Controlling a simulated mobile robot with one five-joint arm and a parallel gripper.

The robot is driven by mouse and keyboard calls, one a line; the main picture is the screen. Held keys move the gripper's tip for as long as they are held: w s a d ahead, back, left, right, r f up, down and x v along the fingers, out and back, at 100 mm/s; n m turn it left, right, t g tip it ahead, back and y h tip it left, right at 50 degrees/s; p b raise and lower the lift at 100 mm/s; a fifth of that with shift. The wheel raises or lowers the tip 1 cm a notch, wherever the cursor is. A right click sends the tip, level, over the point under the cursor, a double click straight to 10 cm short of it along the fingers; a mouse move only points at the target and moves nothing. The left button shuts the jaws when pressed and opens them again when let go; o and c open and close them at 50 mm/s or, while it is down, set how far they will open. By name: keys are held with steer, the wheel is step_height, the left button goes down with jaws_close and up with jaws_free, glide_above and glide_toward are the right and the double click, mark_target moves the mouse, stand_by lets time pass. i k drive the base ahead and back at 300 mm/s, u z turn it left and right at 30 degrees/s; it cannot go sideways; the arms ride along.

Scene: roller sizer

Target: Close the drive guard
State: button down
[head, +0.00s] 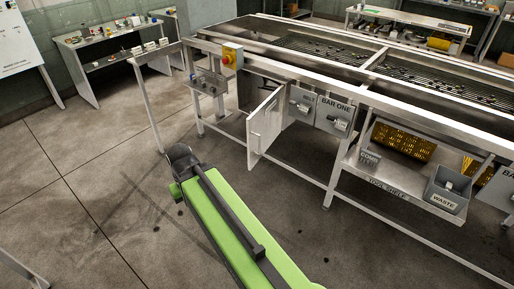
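The drive guard (265,122) is a pale hinged panel on the front of the roller sizer frame (300,65). It stands swung open, sticking out towards me, with a small handle on its face. A dark opening (255,92) shows behind it, and its inside is too dark to make out. My green arm reaches up from the bottom of the picture, ending in a dark joint to the left of the guard and apart from it. My gripper's fingers do not show.
A yellow control box (231,56) sits on the frame's left corner. Grey boxes (334,118) hang right of the guard. A tool shelf (400,185) with a waste bin (447,190) juts out farther right. A bench (115,42) stands back left.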

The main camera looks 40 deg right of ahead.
mark_target(263, 125)
steer(key=i, duration=0.9)
steer(key=u, duration=0.05)
